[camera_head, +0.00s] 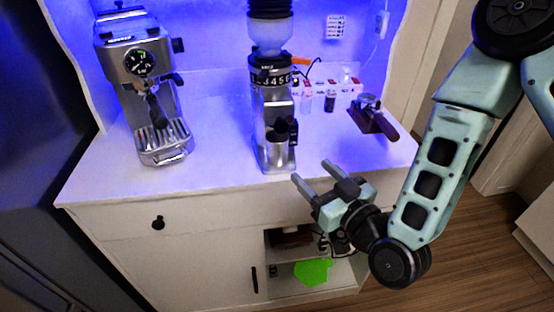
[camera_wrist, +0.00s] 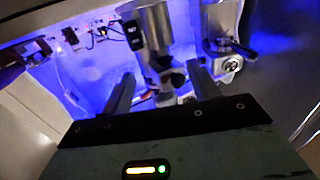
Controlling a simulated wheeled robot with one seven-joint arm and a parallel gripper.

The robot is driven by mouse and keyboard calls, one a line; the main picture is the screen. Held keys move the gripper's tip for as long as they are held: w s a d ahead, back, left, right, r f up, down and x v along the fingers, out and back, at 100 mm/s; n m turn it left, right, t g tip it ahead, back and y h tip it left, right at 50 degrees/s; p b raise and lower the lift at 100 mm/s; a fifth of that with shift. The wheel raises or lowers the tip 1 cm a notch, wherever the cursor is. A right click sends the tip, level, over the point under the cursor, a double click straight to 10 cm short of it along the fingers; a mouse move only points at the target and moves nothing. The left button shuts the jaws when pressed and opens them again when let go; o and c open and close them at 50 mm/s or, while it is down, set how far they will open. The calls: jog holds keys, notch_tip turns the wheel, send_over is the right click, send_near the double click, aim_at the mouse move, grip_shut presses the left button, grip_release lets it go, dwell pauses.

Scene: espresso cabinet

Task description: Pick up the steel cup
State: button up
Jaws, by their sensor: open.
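A small steel cup (camera_head: 277,153) stands at the foot of the coffee grinder (camera_head: 272,100), below its dark spout, on the white cabinet top. My gripper (camera_head: 310,170) is open and empty, in front of the cabinet's front edge and to the right of the cup. Its two fingers point up and left toward the grinder, apart from the cup. In the wrist view, the grinder (camera_wrist: 147,25) shows between and beyond the open fingers. The cup there is small and dark, so its outline is hard to tell.
An espresso machine (camera_head: 140,80) stands at the left of the cabinet top (camera_head: 215,165). A portafilter on a stand (camera_head: 372,118) is at the right, with small bottles (camera_head: 330,104) behind. The top is clear between the machine and grinder. An open shelf (camera_head: 345,285) lies below.

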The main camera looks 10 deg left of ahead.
aim_at(283, 145)
jog(key=p+x, duration=0.3)
jog(key=x, duration=0.3)
jog(key=shift+w+a+r, duration=0.1)
jog(key=shift+w+a, duration=0.05)
jog(key=shift+w, duration=0.1)
jog(key=p+x, duration=0.3)
jog(key=x, duration=0.2)
jog(key=shift+a, duration=0.15)
jog(key=shift+w+a+f, duration=0.3)
jog(key=shift+w, duration=0.1)
jog(key=c, duration=0.8)
